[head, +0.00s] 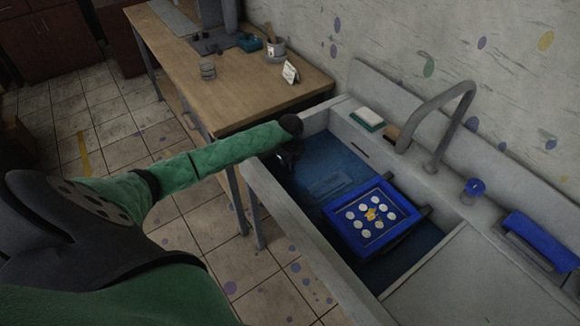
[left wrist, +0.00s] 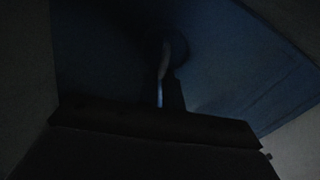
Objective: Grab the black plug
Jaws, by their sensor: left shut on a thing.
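My left arm reaches over the far left end of the sink basin, and my left gripper (head: 289,156) is a dark shape low inside that end. In the left wrist view, which is very dark, the gripper (left wrist: 168,88) is shut on a dark round thing, the black plug (left wrist: 177,46), against the blue of the basin. The plug's outline is faint, and I cannot tell whether it still touches the basin floor. In the head view, the plug is hidden or lost in shadow. My right gripper is not in view.
The sink basin (head: 335,158) is blue inside. A blue frame (head: 372,217) with white ovals sits across its near part. A grey faucet (head: 440,108), a sponge (head: 368,116), a blue-topped item (head: 474,187) and a blue tray (head: 540,240) line the back ledge. A wooden table (head: 225,92) stands beyond.

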